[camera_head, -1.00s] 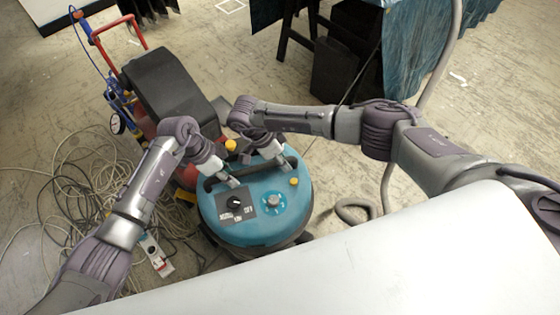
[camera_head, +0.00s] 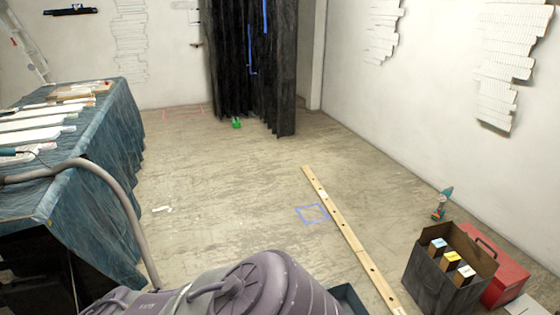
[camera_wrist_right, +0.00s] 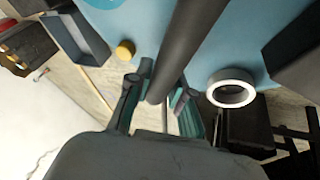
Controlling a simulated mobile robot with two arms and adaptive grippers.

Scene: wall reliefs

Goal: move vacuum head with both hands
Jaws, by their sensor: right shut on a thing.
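The vacuum head is a teal lid (camera_wrist_right: 140,22) with a dark bar handle (camera_wrist_right: 187,45), filling the upper part of the right wrist view. My right gripper (camera_wrist_right: 155,102) is around the handle, its fingers on either side, shut on it. A yellow knob (camera_wrist_right: 125,49) and a white ring (camera_wrist_right: 232,88) show by the lid. My left gripper shows in neither view.
A table with a teal cloth (camera_head: 110,140) holding long strips stands at the left. A wooden plank (camera_head: 345,230) lies on the floor beside a blue tape square (camera_head: 311,214). A dark box (camera_head: 430,275) with bright-topped items and a red case (camera_head: 508,272) stand at the right.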

